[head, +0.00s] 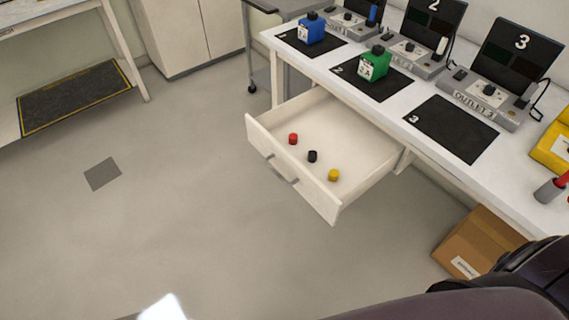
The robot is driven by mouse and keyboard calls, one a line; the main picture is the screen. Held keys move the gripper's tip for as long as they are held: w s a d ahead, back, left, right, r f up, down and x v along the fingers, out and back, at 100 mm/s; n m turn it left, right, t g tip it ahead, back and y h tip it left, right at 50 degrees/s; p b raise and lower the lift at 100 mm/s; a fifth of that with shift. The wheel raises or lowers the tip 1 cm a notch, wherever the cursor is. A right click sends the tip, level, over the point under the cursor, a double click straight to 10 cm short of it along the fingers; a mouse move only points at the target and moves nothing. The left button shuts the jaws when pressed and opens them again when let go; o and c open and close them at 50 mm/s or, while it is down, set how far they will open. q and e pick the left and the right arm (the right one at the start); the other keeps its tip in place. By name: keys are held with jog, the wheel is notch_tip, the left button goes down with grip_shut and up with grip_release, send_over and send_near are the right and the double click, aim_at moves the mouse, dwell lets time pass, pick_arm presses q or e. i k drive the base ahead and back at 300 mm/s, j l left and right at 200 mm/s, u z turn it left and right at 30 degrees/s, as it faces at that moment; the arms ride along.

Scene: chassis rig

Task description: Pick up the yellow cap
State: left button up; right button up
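The yellow cap (334,175) is a small short cylinder. It sits in the open white drawer (262,143) under the bench, near the drawer's front right corner. A black cap (312,156) lies to its left and a red cap (293,139) lies further left. The three are apart from each other, and nothing covers the yellow cap. Neither of my grippers is in view.
The white bench (402,133) above carries a blue container (312,30), a green container (376,65) and an empty black mat 3 (452,128). A cardboard box (480,243) stands on the floor at right. The floor (180,210) before the drawer is clear.

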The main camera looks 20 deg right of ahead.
aim_at(333, 173)
jog(key=l+z, duration=0.2)
jog(key=z, duration=0.2)
jog(key=l+z, duration=0.15)
jog(key=z, duration=0.3)
jog(key=j+z, duration=0.15)
jog(key=j, duration=0.15)
jog(key=i+j+z, duration=0.1)
jog(key=j, duration=0.2)
